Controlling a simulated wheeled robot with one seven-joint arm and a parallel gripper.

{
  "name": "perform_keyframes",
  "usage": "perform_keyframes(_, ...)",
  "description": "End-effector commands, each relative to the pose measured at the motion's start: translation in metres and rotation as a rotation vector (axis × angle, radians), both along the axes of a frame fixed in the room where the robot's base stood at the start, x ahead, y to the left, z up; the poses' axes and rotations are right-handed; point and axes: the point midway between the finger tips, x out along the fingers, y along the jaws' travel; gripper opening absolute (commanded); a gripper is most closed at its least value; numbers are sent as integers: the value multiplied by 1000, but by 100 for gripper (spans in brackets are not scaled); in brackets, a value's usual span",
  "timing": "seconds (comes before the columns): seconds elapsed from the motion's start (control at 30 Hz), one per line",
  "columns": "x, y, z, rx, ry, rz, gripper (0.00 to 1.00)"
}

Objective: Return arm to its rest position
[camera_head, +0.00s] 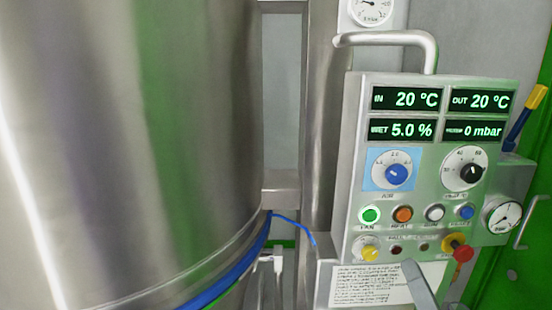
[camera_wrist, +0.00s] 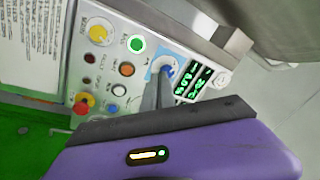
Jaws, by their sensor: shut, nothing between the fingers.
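My gripper (camera_wrist: 163,80) shows in the wrist view as a grey pointed finger shape, shut and empty, beyond my purple wrist housing. It lies in front of the control panel and overlaps it in that view, close to the blue knob (camera_wrist: 171,66). In the head view a grey tip of my gripper (camera_head: 418,284) reaches up from the bottom edge, in front of the panel's lower part. I cannot tell whether it touches the panel. The rest of my arm is out of the head view.
The grey control panel (camera_head: 420,190) has displays, knobs and buttons; its FAN button (camera_head: 370,214) glows green. A red emergency stop (camera_head: 461,250) sits low right. A large steel vessel (camera_head: 120,130) with a blue band fills the left. A handle (camera_head: 390,38) sticks out above the panel.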

Motion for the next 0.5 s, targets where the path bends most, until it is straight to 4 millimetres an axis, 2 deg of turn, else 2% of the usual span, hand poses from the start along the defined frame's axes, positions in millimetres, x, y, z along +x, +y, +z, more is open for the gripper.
perform_keyframes(0.03, -11, 0, -13, -74, 5, -16, 0)
perform_keyframes(0.2, -53, 2, -48, -331, 10, -65, 0)
perform_keyframes(0.5, -141, 6, -110, -692, 83, -107, 0)
